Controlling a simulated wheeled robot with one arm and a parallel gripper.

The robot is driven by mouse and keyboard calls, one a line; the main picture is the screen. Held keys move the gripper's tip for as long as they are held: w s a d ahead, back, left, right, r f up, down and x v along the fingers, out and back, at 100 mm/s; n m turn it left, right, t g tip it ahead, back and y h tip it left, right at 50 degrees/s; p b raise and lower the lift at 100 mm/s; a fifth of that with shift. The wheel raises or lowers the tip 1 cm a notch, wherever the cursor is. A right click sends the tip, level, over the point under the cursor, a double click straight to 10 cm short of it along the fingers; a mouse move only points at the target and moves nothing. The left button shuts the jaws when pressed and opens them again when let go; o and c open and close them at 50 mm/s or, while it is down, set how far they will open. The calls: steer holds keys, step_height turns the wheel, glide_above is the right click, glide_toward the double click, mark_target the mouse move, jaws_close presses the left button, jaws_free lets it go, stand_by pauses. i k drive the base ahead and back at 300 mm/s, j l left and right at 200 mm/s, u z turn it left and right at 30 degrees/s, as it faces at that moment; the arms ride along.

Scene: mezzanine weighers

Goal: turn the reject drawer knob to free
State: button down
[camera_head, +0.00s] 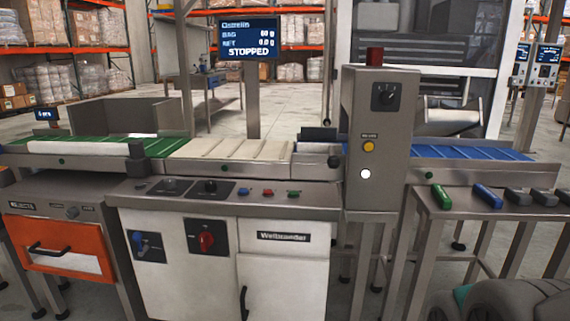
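The reject drawer (80,239) is the orange-fronted drawer at the lower left, with a dark bar handle and a pale panel low on its front. It looks shut. The small reject drawer knob (72,212) sits on the grey strip just above it, with small labels on both sides. The knob's pointer and the label by it are too small to read. My gripper is not in view. Dark rounded parts at the lower right look like my own arm, well away from the knob.
A white cabinet (180,277) with a red rotary switch (206,238) and a blue lever (140,242) stands right of the drawer. The display (249,38) reads STOPPED. A side table (487,207) holding coloured tools stands at the right. Little floor shows before the cabinet.

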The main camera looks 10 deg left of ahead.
mark_target(72, 213)
steer(key=u, duration=1.45)
